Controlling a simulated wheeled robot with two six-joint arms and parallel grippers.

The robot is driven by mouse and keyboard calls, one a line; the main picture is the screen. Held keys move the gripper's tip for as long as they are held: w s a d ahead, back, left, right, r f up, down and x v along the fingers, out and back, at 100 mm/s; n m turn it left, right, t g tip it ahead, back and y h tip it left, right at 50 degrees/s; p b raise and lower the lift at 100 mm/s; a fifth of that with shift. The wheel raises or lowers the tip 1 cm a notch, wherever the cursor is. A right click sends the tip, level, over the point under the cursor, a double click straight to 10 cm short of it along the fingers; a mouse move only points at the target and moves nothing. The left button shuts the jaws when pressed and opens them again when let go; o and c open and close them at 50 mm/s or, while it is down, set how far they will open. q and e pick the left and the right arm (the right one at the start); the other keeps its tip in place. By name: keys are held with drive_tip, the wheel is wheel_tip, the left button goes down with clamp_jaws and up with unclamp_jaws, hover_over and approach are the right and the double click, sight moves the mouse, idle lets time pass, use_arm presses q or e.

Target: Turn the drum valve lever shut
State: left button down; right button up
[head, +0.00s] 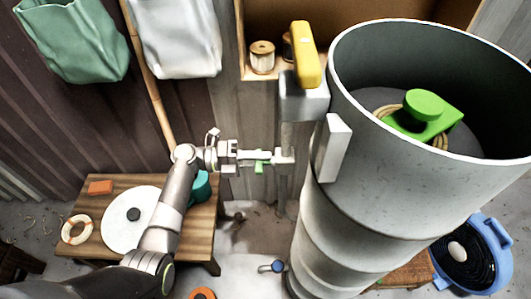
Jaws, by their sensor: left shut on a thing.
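The tall grey metal drum (330,236) stands at the right, open at the top. My left gripper (258,156) reaches in from the left and is shut on a small green lever (259,167) left of the drum. The lever lies roughly level, beside a grey fitting (286,158) near an upright pipe. The fingers partly cover it, so its exact joint with the fitting is unclear. A small blue-handled fitting (273,266) shows low at the drum's foot, apart from my gripper. My right gripper is not in view.
A yellow handle (306,55) on a grey block stands at the drum's rim. A green block (421,114) sits inside the drum. A wooden table (196,238) with a white disc is at the left. A blue basin (494,232) is at the lower right.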

use_arm(q)
drive_tip(key=shift+s+a+f+n+p, duration=0.1)
drive_tip(key=shift+n+p, duration=0.2)
drive_tip(key=shift+n, duration=0.3)
drive_tip(key=c, duration=1.6)
unclamp_jaws()
drive_tip(key=o, duration=0.3)
drive_tip(key=shift+s+a, duration=0.1)
drive_tip(key=shift+a, duration=0.1)
drive_tip(key=shift+d, duration=0.15)
